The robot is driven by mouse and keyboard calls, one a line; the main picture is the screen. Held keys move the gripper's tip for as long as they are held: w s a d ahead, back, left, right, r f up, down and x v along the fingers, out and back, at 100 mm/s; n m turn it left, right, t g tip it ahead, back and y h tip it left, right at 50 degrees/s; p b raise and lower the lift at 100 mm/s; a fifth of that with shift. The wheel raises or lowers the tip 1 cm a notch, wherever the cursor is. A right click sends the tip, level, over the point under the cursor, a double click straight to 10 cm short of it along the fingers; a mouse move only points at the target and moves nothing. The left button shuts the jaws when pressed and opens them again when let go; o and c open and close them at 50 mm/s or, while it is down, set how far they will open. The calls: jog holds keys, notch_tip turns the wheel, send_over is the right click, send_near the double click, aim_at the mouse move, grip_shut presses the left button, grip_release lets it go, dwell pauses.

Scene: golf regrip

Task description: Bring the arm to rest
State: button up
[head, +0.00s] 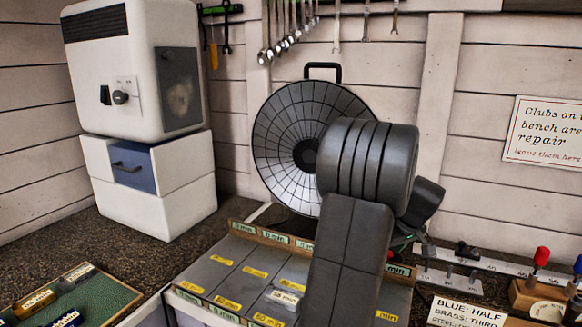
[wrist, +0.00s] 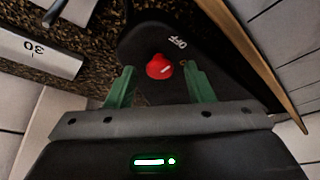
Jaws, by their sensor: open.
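My arm stands in the middle of the head view and hides most of my gripper. Only a small green and dark part of it shows there, low at the right of the arm. In the wrist view my gripper (wrist: 160,68) has two green fingers spread apart with nothing gripped. A red knob (wrist: 159,67) on a black base (wrist: 215,68) marked OFF appears between the fingertips. Gaps show on both sides of the knob; its depth from the fingers is unclear. A round dish-shaped device (head: 285,130) with a wire grille stands behind my arm.
A labelled sorting tray (head: 235,267) lies below my arm. A white cabinet (head: 120,70) stands at the left, with a green mat (head: 100,292) in front. A ruler strip (head: 500,266), red-handled tool (head: 541,257) and card (head: 466,313) are at the right. Wrenches hang above.

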jog(key=shift+r, duration=0.15)
jog(key=v, duration=1.3)
jog(key=x, duration=1.2)
jog(key=shift+f, duration=0.3)
jog(key=shift+w+a+f, duration=0.1)
jog(key=shift+w+f, duration=0.1)
jog(key=shift+f, duration=0.1)
jog(key=shift+s+a+r+m+h+p, duration=0.1)
jog(key=shift+m+h+p, duration=0.3)
jog(key=shift+m, duration=0.7)
jog(key=shift+a+m+h, duration=0.1)
jog(key=shift+m+h, duration=0.7)
jog(key=shift+m, duration=1.2)
jog(key=shift+a+m+g+h+b, duration=0.15)
jog(key=shift+m+h+b, duration=0.35)
jog(key=shift+m, duration=0.9)
jog(key=shift+a+m+g+h+b, duration=0.1)
jog(key=shift+m+g+h+b, duration=0.3)
jog(key=shift+m, duration=1)
jog(key=shift+r, duration=0.2)
jog(key=shift+v, duration=2.65)
